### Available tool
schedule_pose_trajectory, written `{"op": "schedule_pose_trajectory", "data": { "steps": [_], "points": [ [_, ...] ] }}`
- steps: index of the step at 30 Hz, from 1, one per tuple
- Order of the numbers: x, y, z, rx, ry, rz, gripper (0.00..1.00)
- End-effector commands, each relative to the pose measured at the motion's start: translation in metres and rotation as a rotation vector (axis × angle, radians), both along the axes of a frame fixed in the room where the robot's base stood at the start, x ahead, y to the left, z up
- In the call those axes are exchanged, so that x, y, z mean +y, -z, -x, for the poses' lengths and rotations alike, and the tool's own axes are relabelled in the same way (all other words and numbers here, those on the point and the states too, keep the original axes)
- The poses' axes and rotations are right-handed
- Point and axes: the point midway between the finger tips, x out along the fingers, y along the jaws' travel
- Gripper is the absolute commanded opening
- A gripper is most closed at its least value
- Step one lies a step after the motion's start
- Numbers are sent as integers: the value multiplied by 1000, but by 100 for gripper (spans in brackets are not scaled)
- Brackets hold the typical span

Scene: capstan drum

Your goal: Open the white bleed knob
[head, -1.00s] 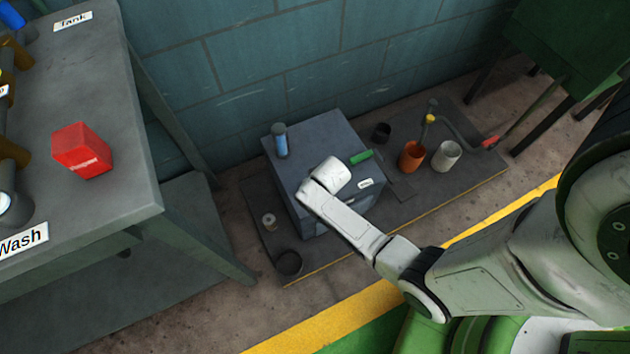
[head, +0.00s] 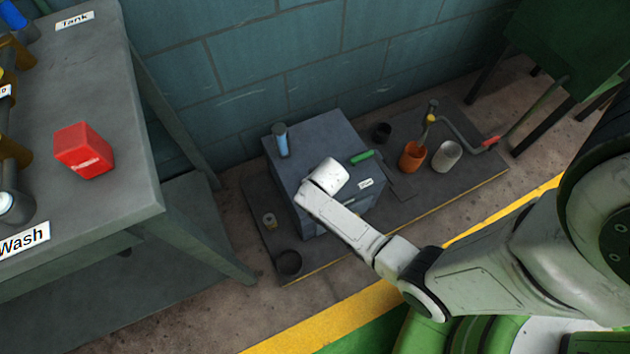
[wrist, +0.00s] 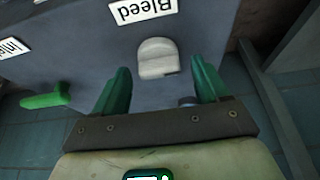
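The white bleed knob (wrist: 157,58) stands out from the grey box, a rounded block beside the upside-down "Bleed" label (wrist: 143,8). In the wrist view my gripper (wrist: 160,65) is open. Its two green fingers lie to the left and right of the knob, with a visible gap on each side. I see no contact, and how deep the fingertips reach is hard to tell. In the head view the grey box (head: 318,137) stands low by the wall. My arm reaches over it and hides the knob and my fingers there.
A green handle (wrist: 45,100) is near the "Inlet" label (wrist: 14,47), left in the wrist view. A blue cylinder (head: 281,140) stands on the box. An orange cup (head: 412,156) and a white cup (head: 446,156) are to its right. A grey table (head: 110,130) is at left.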

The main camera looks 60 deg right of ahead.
Motion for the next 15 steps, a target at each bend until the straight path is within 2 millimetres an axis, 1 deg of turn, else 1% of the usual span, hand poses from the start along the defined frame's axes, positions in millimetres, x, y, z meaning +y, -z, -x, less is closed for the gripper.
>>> {"op": "schedule_pose_trajectory", "data": {
  "steps": [8, 11, 15],
  "points": [
    [1, -3, 1, 0, -1, 0, 74],
    [3, -12, 4, 1, -1, 0, 74],
    [8, -35, 12, 0, -1, 0, 74]
  ]
}}
